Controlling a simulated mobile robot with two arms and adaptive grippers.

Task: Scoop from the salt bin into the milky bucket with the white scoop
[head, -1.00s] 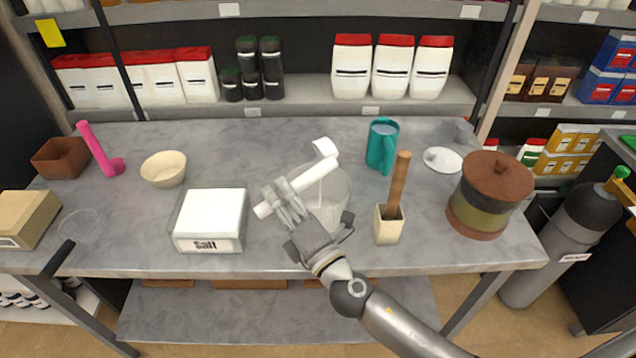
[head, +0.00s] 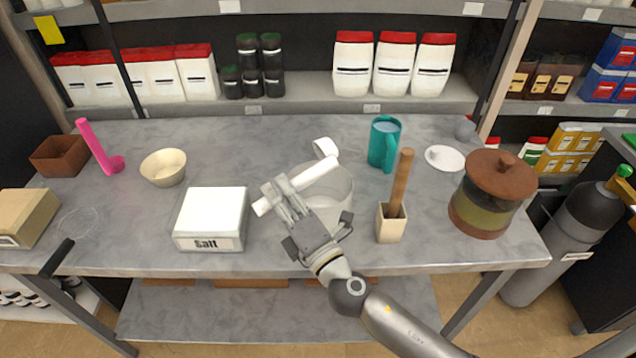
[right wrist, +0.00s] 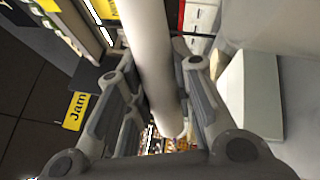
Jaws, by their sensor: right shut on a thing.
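My right gripper (head: 283,200) is shut on the handle of the white scoop (head: 305,182). The scoop is held tilted over the milky bucket (head: 337,192), its round head up and to the right, above the bucket's far rim. In the right wrist view the white handle (right wrist: 155,55) runs between the two fingers (right wrist: 160,105). The translucent bucket stands on the table, partly hidden by my gripper and the scoop. The white salt bin (head: 212,215), labelled "Salt", stands to the left of the gripper, apart from it. Its top looks plain white. My left gripper is not in view.
Right of the bucket stand a beige pot (head: 391,224) with a wooden handle, a teal mug (head: 383,146) and a lidded brown jar (head: 490,200). A cream bowl (head: 163,168) and pink scoop (head: 100,150) are at left. Bare table (head: 270,150) lies behind.

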